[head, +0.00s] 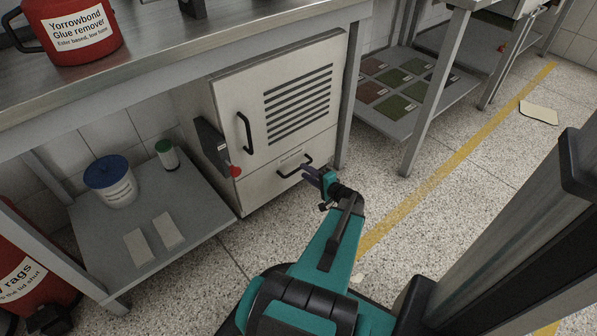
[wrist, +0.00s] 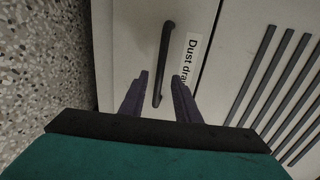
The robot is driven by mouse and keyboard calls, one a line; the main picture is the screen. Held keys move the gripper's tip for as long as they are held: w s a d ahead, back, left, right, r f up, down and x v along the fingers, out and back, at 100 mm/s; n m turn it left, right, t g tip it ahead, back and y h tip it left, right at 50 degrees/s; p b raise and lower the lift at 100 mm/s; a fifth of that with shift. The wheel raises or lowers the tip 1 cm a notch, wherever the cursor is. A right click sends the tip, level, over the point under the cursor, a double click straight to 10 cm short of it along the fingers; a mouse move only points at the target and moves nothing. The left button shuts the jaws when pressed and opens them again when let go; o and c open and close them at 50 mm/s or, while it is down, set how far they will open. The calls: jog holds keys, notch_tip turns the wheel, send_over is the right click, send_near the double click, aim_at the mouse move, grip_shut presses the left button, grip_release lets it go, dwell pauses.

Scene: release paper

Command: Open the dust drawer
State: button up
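The dust drawer (head: 262,187) is the low front panel of a cream cabinet (head: 225,96) under the metal bench. It looks shut. Its black bar handle (head: 295,166) is near the drawer's right side, and the handle (wrist: 164,62) also shows in the wrist view beside a "Dust drawer" label (wrist: 190,58). My gripper (head: 316,175) is in front of the drawer, close to the handle. In the wrist view my gripper (wrist: 161,82) is open, with one purple finger on each side of the handle's lower part. I cannot tell whether either finger touches it.
Above the drawer is a vented door with its own black handle (head: 244,133). A lever with a red knob (head: 235,171) is on the cabinet's left. A bench leg (head: 350,95) stands close right. A low shelf (head: 205,215) holds a tub (head: 110,182). Speckled floor in front is clear.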

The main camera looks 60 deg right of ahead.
jog(key=shift+b+x, duration=0.55)
jog(key=shift+x, duration=1.85)
